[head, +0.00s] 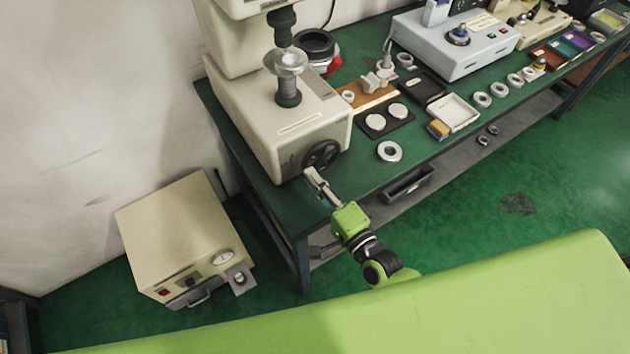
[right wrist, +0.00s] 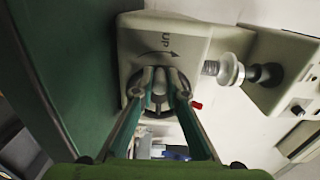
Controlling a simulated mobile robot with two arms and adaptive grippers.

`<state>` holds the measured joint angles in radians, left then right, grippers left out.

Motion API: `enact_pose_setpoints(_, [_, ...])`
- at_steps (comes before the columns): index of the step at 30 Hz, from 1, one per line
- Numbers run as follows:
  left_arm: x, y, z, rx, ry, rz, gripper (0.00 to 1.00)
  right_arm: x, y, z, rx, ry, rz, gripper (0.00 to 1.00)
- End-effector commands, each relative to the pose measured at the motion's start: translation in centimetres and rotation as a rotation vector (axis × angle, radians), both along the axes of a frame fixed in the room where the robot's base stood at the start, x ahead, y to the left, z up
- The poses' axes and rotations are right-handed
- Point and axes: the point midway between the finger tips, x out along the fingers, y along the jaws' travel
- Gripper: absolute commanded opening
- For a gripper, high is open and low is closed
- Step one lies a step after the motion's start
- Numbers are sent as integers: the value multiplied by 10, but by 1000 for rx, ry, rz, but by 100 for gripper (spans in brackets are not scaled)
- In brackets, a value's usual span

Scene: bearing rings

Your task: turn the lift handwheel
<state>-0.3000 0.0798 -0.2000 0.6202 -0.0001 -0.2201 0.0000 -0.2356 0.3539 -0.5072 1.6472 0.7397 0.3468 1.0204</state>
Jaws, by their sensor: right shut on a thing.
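The lift handwheel (head: 321,154) is a dark spoked wheel on the front of the cream hardness tester (head: 262,128). My right gripper (head: 310,175) reaches up to it from the front, at its lower left in the head view. In the right wrist view the handwheel (right wrist: 148,104) sits between and behind my right gripper's fingers (right wrist: 160,84). The fingers are close together and shut on the wheel; the exact part they grip is partly hidden by them. An "UP" mark with a curved arrow (right wrist: 160,52) shows on the housing. My left gripper is not in view.
The tester's screw and round anvil (head: 287,64) stand above its base. A bearing ring (head: 389,151) lies on the green bench right of the handwheel. A dark pad with two discs (head: 384,119) lies behind it. A beige box (head: 182,235) stands on the floor at left.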

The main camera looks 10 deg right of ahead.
Motion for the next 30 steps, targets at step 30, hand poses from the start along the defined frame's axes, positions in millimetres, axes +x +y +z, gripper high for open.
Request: enact_pose_setpoints(30, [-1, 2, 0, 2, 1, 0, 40, 0, 0, 4, 43, 11, -1, 31])
